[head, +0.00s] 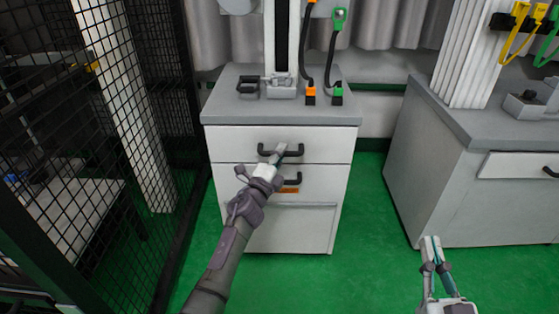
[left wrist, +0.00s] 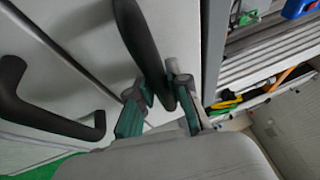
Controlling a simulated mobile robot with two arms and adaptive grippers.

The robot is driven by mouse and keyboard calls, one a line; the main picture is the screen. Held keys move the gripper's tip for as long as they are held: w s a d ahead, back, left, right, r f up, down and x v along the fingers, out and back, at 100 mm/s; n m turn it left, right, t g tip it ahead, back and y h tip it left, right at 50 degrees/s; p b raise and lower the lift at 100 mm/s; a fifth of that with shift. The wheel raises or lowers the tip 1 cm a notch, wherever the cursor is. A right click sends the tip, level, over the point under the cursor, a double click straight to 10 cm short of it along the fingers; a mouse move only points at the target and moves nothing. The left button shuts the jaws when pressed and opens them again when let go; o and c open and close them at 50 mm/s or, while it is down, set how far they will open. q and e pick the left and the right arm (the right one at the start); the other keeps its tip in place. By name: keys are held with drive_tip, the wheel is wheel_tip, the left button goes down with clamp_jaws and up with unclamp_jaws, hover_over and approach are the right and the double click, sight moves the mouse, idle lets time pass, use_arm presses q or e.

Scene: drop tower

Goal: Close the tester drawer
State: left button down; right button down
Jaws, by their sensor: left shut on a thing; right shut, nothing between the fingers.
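The cabinet under the test tower has a white top drawer (head: 235,140) with a dark bar handle (head: 292,154). Its front looks about flush beneath the grey worktop, with no open gap visible in the head view. My left gripper (head: 279,152) is at this handle. In the left wrist view its fingers (left wrist: 160,112) are shut on the dark handle (left wrist: 137,35), one on each side. A second drawer (head: 325,182) with its own handle (head: 293,181) and an orange label is just below. My right gripper (head: 431,240) is shut and empty, low at the right, apart from the furniture.
The grey worktop (head: 225,105) carries the tower and cables with orange and green ends. A black mesh fence (head: 60,130) stands at the left. Another cabinet (head: 425,185) stands at the right. Green floor (head: 375,230) is clear between the cabinets.

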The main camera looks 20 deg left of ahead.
use_arm(q)
drive_tip(key=shift+w+a+r, duration=0.1)
drive_tip(key=shift+r, duration=0.05)
drive_tip(key=c, duration=1.5)
unclamp_jaws()
drive_tip(key=o, duration=0.4)
drive_tip(key=shift+w+f, duration=0.2)
drive_tip(key=shift+s, duration=0.1)
drive_tip(key=v, duration=1.2)
